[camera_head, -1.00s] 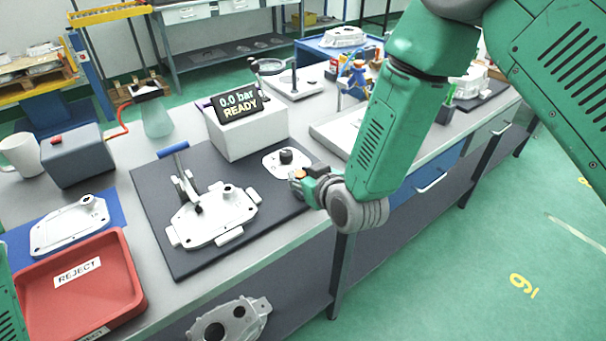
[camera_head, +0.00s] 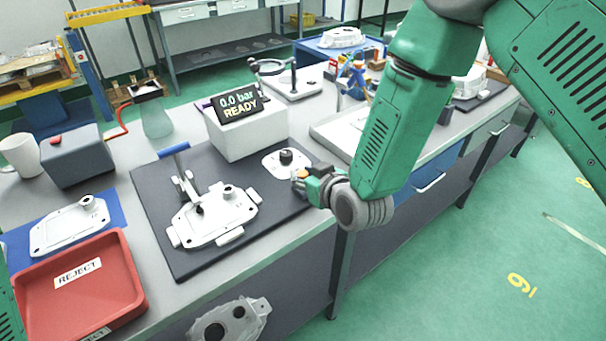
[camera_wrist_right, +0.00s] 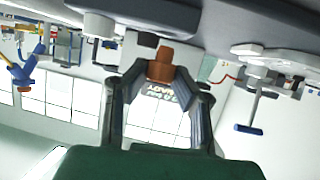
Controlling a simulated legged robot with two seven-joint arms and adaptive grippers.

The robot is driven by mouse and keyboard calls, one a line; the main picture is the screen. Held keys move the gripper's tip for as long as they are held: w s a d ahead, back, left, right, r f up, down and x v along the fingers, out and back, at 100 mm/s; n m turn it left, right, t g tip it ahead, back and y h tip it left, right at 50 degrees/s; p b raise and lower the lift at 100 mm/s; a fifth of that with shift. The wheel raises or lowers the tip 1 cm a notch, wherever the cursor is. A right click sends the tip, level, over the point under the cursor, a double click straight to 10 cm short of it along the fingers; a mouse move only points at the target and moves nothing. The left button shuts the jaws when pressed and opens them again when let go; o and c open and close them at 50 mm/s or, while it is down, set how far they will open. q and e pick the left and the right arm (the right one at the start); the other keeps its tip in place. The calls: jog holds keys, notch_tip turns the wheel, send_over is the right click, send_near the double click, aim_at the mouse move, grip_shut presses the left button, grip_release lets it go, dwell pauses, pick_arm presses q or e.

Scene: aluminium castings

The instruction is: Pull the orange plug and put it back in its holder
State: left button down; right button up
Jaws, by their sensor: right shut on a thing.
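My right gripper (camera_head: 306,181) is low over the right edge of the dark mat, beside a white plate with a black knob (camera_head: 286,156). In the wrist view its two fingers (camera_wrist_right: 160,72) close on the orange plug (camera_wrist_right: 160,61). In the head view only a small orange bit of the plug (camera_head: 300,173) shows at the fingertips. Whether it touches the mat or plate is unclear. A pale casting (camera_head: 213,217) lies on the mat under a clamp with a blue handle (camera_head: 174,150). I cannot tell for certain which part is the plug's holder. My left gripper is out of view.
A white box with a display (camera_head: 240,110) reads "0.0 bar READY". A red reject tray (camera_head: 125,262) and another casting (camera_head: 70,227) are at the left. A grey box (camera_head: 77,160) and mug (camera_head: 20,153) stand behind. A pale tray (camera_head: 330,128) lies right of the display.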

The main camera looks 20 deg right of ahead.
jog(key=shift+d+f, duration=0.1)
jog(key=shift+f, duration=0.15)
jog(key=shift+f+b, duration=0.25)
jog(key=shift+b, duration=0.1)
jog(key=shift+f, duration=0.1)
jog(key=shift+f+b, duration=0.5)
jog(key=shift+f, duration=0.1)
jog(key=o, duration=0.8)
jog(key=shift+c, duration=0.2)
